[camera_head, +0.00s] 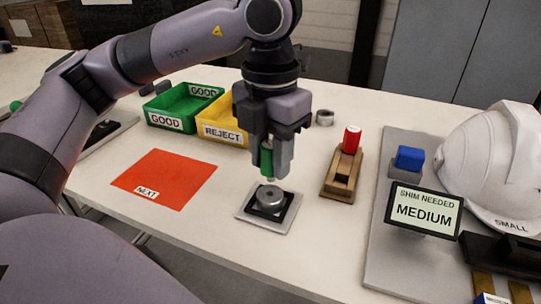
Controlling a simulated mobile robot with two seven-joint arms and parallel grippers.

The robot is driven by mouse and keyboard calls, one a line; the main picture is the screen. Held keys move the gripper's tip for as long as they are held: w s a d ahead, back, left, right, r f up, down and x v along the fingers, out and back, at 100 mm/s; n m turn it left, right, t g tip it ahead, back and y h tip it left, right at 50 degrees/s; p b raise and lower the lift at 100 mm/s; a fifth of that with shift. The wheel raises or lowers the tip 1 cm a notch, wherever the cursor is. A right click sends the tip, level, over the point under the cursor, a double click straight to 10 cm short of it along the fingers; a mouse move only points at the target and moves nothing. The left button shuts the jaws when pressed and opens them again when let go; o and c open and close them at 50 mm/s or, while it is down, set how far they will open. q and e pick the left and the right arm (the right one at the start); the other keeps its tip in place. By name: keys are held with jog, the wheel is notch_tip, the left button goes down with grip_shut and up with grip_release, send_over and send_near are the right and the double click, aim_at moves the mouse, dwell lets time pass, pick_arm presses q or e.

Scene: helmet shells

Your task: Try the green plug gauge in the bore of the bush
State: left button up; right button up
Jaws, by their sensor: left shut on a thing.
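My left gripper (272,160) is shut on the green plug gauge (266,158), which hangs upright with its lower end downward. The metal bush (271,198) is a grey ring in a dark holder on a light square plate (285,222). The gauge's lower end is directly over the bush, close to its top. I cannot tell whether the tip is apart from the bore, touching it or slightly in it. A red plug gauge (352,139) stands in a wooden block (341,185) to the right. My right gripper does not show.
A green GOOD bin (165,122) and a yellow REJECT bin (224,133) stand behind left. An orange NEXT mat (165,178) lies bare. A grey ring (325,118) lies behind. A MEDIUM sign (424,209), blue block (409,158) and white helmet (490,155) are right.

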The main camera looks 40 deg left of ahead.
pick_arm(q)
jog(key=shift+r+p, duration=0.85)
jog(key=shift+r, duration=0.55)
